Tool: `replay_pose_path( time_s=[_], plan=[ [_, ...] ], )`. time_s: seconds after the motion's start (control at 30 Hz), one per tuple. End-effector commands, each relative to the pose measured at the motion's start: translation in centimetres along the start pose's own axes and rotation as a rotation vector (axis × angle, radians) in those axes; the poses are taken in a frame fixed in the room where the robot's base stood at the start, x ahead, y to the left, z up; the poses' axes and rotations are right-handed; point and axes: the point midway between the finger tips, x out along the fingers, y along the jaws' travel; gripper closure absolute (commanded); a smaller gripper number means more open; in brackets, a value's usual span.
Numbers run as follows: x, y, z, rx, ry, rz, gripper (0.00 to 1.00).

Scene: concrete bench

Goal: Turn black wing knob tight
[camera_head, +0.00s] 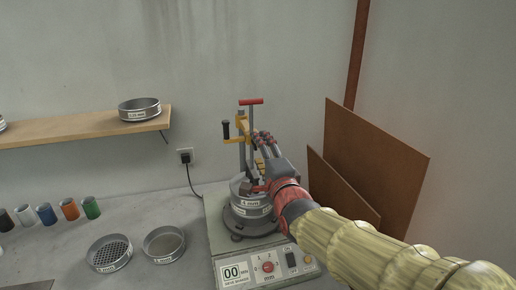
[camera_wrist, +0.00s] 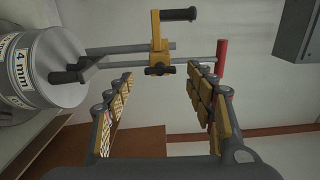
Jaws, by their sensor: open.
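The sieve shaker (camera_head: 226,236) stands on the bench with a stack of metal sieves (camera_head: 247,210) on it. A yellow clamp (camera_head: 240,141) sits on its upright rods above the stack; in the wrist view the clamp (camera_wrist: 157,40) crosses two grey rods. A small black knob (camera_wrist: 158,70), apparently the wing knob, faces the wrist camera on the clamp's lower end. My gripper (camera_head: 262,140) is to the right of the clamp. In the wrist view my gripper (camera_wrist: 160,78) is open, with the knob between its fingertips and a gap on both sides. The knob is too small to make out in the head view.
A black handle (camera_wrist: 180,14) sticks out of the clamp, and a red grip (camera_head: 251,101) tops the rods. Loose sieves (camera_head: 164,244) and coloured cups (camera_head: 69,209) stand left. Brown boards (camera_head: 375,155) lean on the right wall.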

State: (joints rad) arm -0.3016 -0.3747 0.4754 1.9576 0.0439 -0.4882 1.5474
Motion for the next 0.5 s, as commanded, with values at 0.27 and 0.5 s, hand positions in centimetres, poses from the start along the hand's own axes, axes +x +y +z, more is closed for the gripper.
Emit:
replay_pose_path(
  time_s=[0.27,0.5],
  plan=[
    [-5.3,-0.1,0.0,0.000,0.000,-0.002,0.45],
    [-8.4,0.0,0.0,-0.001,0.000,0.000,0.45]
  ],
)
